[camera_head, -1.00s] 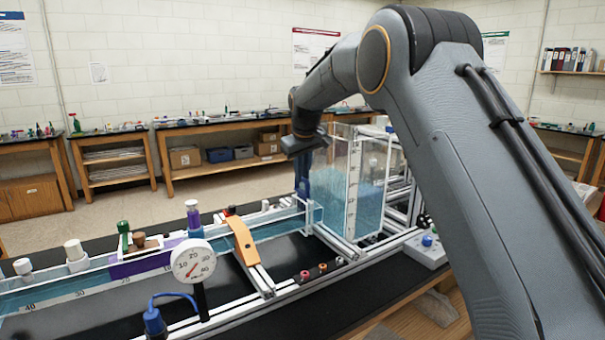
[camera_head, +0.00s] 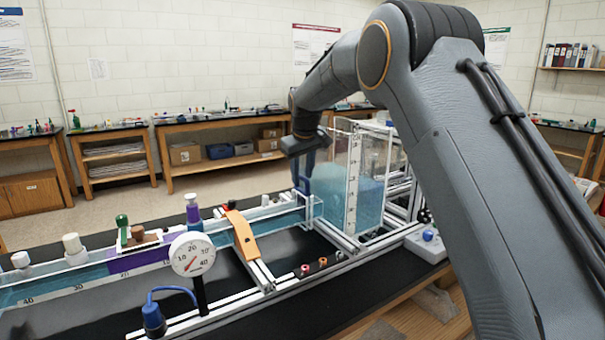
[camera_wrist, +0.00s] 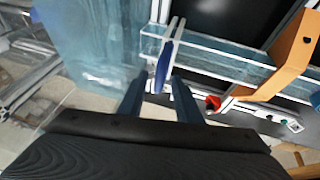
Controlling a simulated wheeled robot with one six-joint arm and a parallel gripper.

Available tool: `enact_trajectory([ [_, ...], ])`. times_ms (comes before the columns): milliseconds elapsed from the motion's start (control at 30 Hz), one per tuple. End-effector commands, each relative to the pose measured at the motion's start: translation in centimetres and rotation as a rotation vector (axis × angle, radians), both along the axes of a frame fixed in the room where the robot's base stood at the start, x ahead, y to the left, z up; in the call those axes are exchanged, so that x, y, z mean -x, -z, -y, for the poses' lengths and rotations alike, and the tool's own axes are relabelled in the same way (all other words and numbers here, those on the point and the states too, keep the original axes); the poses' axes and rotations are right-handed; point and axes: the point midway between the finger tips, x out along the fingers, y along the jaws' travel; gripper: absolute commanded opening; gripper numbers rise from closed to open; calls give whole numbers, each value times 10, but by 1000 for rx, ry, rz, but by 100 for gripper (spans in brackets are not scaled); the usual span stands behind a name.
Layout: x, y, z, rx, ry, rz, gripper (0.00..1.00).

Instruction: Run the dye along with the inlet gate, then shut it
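The clear channel (camera_head: 75,275) runs left from the water tank (camera_head: 368,190). A purple dye band (camera_head: 140,257) lies in its water, left of the orange bridge (camera_head: 241,236). My gripper (camera_head: 305,183) is low over the channel's tank end. In the wrist view, its two dark fingers (camera_wrist: 158,88) are apart. A blue handle (camera_wrist: 163,66) on a clear upright plate, seemingly the inlet gate (camera_wrist: 174,35), shows around the gap between the fingertips. I cannot tell whether the fingers touch it. The gate's lower edge is hard to make out.
A round dial gauge (camera_head: 192,255) stands in front of the channel. A grey control box (camera_head: 427,243) sits right of the tank.

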Motion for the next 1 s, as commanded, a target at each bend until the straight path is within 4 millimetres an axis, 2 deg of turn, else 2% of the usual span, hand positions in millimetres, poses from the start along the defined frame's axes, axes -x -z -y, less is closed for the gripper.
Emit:
enact_trajectory([
  [133, 0, -2, 0, 0, 0, 1, 31],
  [267, 5, -12, 1, 0, 0, 2, 31],
  [500, 21, -47, 3, -1, 0, 3, 31],
  [700, 30, -67, 4, -1, 0, 1, 31],
  [1000, 32, -71, 4, 0, 0, 0, 31],
])
